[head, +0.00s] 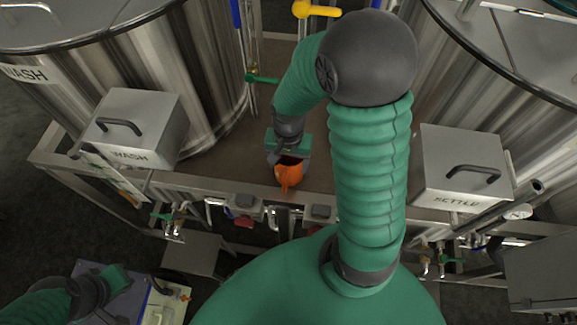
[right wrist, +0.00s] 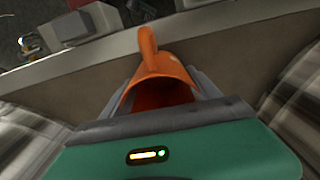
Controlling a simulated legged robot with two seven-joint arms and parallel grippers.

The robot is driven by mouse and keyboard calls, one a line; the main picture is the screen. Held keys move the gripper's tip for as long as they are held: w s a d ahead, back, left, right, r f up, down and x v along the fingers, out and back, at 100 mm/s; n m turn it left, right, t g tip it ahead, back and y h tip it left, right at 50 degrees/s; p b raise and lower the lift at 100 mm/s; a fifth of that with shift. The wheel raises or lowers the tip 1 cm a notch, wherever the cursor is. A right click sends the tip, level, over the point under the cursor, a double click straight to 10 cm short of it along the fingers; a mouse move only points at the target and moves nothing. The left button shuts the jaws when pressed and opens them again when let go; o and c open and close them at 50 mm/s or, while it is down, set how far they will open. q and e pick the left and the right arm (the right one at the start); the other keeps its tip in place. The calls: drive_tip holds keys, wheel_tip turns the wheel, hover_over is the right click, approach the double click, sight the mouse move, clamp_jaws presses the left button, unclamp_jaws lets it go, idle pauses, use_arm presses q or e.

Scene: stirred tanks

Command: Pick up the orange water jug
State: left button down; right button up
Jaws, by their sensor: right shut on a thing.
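The orange water jug (head: 288,176) is at the brown deck between the two big tanks, partly hidden by my right gripper (head: 288,160) in the head view. In the right wrist view the orange jug (right wrist: 152,68) sits between the grey fingers of my right gripper (right wrist: 160,88), which are shut on it. Its open mouth faces the camera and its spout or handle points to the top of the picture. Whether its base touches the deck is unclear. My left gripper (head: 122,292) is low at the left; its fingers are too unclear to judge.
A steel box marked WASH (head: 137,125) and one marked SETTLE (head: 462,165) flank the deck (head: 228,160). Steel tanks rise behind both. Valves and pipes run along the front rail. A yellow-handled valve (head: 315,10) stands at the back. A pale panel (head: 165,303) lies by my left gripper.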

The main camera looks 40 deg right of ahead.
drive_tip(key=c, duration=0.4)
drive_tip(key=shift+w+r, duration=0.1)
drive_tip(key=shift+r, duration=0.15)
wheel_tip(320, 180, up, 10)
drive_tip(key=shift+f+b, duration=0.25)
drive_tip(key=shift+b, duration=0.1)
drive_tip(key=shift+f, duration=0.1)
